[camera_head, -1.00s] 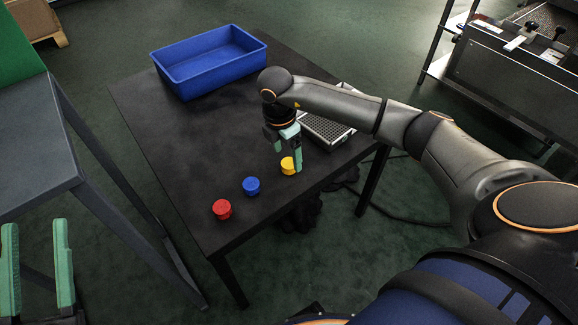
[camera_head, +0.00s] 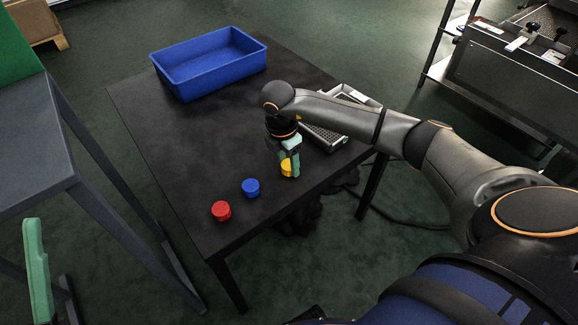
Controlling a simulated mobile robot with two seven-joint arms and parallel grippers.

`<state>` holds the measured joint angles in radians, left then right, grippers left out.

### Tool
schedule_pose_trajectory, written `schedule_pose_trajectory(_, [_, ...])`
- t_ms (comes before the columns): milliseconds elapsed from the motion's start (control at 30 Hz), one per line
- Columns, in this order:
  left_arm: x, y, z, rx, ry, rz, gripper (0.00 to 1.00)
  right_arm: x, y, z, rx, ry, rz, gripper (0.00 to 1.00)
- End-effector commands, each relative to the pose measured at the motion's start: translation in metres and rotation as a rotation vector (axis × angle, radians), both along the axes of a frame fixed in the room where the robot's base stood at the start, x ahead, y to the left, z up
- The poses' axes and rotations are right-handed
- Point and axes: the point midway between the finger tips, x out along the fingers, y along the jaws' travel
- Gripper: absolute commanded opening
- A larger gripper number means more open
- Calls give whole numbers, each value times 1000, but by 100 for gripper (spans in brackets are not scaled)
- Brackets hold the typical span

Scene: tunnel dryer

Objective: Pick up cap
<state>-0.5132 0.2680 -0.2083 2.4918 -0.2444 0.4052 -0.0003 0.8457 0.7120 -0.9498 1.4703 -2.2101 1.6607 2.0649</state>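Three caps stand in a row near the front edge of the black table (camera_head: 170,150): a red cap (camera_head: 221,211), a blue cap (camera_head: 251,187) and a yellow cap (camera_head: 286,167). My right gripper (camera_head: 289,164) points down at the yellow cap. One green finger stands along the cap's right side and hides part of it. The other finger is not clearly seen, so I cannot tell whether the grip is closed. My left gripper (camera_head: 38,270) is low at the left picture edge, away from the caps, with one green finger clearly visible.
An empty-looking blue bin (camera_head: 208,76) stands at the table's back. A metal tray with a perforated surface (camera_head: 325,137) lies right of my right gripper, partly behind my arm. A grey bench (camera_head: 35,140) stands at the left. The table's middle is clear.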

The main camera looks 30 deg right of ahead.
Motion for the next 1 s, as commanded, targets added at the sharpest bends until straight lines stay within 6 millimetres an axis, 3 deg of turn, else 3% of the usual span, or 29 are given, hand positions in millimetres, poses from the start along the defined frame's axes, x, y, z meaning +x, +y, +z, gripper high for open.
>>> schedule_pose_trajectory(67, [0, 0, 0, 0, 1, 0, 50, 0, 0, 0, 0, 0, 0, 39])
schedule_pose_trajectory(400, [0, 0, 0, 0, 2, 0, 50, 0, 0, 0, 0, 0, 0, 0])
schedule_pose_trajectory(867, [4, 1, -1, -4, 24, 3, 50, 0, 0, 7, -1, -1, -1, 0])
schedule_pose_trajectory(1000, [22, 4, -26, -2, 143, 31, 50, 0, -1, 18, -1, -2, -1, 0])
